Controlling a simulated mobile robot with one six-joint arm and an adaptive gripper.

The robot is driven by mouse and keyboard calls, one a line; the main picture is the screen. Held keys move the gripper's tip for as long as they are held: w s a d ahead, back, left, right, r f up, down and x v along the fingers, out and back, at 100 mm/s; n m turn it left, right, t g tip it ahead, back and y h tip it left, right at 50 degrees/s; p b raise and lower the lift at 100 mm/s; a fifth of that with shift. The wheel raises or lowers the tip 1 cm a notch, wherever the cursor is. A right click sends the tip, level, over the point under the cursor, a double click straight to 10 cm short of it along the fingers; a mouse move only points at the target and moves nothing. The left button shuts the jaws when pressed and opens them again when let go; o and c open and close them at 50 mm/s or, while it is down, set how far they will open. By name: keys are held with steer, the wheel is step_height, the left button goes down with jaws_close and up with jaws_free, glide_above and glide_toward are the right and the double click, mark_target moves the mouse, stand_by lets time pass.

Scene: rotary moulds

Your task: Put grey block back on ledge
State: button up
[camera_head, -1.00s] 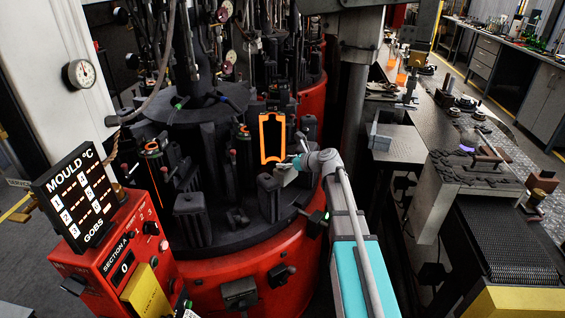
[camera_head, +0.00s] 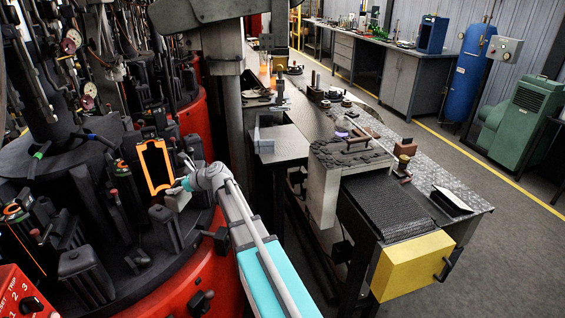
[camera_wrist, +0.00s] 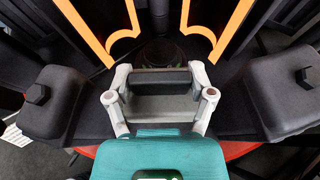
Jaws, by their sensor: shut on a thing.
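My gripper (camera_head: 180,188) is in front of the open glowing orange-edged mould on the left machine. It is shut on the grey block (camera_head: 178,201), which is small and partly hidden by the gripper in the head view. In the wrist view my gripper (camera_wrist: 160,84) has one finger at each side of the grey block (camera_wrist: 160,108), with a dark bar along its far side. The mould (camera_wrist: 237,28) opens just beyond it. A flat grey ledge (camera_head: 287,147) juts out beside the machine's column, right of my arm; I cannot tell whether it is the task's ledge.
Dark mould blocks (camera_wrist: 286,100) stand close on both sides of my gripper. A dark column (camera_head: 231,110) stands between the machine and the ledge. A conveyor with a yellow end box (camera_head: 412,264) is at right. The floor at far right is clear.

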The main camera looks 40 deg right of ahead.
step_height(320, 180, up, 22)
steer(key=p, duration=2.1)
steer(key=shift+p, duration=0.3)
steer(key=shift+s+d, duration=0.1)
